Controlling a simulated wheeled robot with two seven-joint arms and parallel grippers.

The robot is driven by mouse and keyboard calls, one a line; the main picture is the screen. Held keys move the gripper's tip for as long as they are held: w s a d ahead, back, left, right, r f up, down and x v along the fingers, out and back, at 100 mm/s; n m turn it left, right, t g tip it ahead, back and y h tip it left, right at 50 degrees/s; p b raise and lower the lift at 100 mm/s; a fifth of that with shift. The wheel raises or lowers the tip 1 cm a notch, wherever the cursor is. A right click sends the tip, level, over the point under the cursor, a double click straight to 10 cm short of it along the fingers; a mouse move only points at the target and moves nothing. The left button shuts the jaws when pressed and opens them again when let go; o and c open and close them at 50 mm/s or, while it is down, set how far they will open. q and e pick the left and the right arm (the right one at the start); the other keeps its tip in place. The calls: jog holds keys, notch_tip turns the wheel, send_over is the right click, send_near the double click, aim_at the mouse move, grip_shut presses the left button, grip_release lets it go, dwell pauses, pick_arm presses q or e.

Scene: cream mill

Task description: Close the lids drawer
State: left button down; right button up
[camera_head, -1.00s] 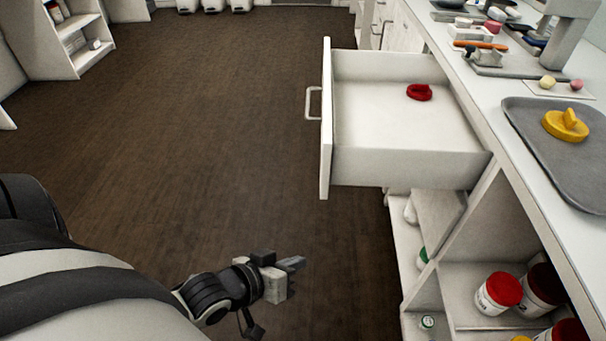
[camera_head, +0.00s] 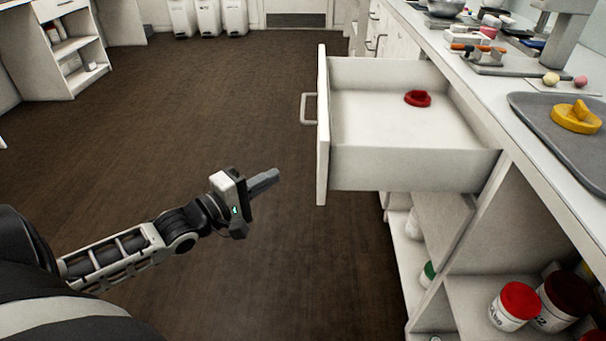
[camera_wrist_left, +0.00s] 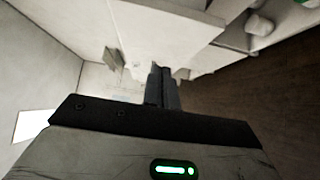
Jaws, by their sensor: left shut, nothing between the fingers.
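The lids drawer (camera_head: 408,172) stands pulled out from the counter on the right in the head view. Its white front panel (camera_head: 322,130) faces left and carries a metal handle (camera_head: 308,108). A red lid (camera_head: 417,98) lies inside the drawer. My left gripper (camera_head: 265,181) is shut and empty, left of the drawer front and apart from it, over the floor. In the left wrist view the shut fingers (camera_wrist_left: 162,88) point ahead towards pale surfaces that I cannot name for sure. My right gripper is not in view.
A grey tray (camera_head: 528,108) with a yellow lid (camera_head: 576,117) lies on the counter. Jars (camera_head: 516,306) stand on the open shelves below the drawer. The dark floor (camera_head: 200,110) left of the drawer is clear. White bins (camera_head: 207,18) stand far back.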

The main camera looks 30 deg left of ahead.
pick_arm(q)
jog(key=w+d, duration=0.4)
jog(key=w, duration=0.2)
jog(key=shift+d+b, duration=0.25)
jog(key=shift+b, duration=0.2)
jog(key=shift+w, duration=0.1)
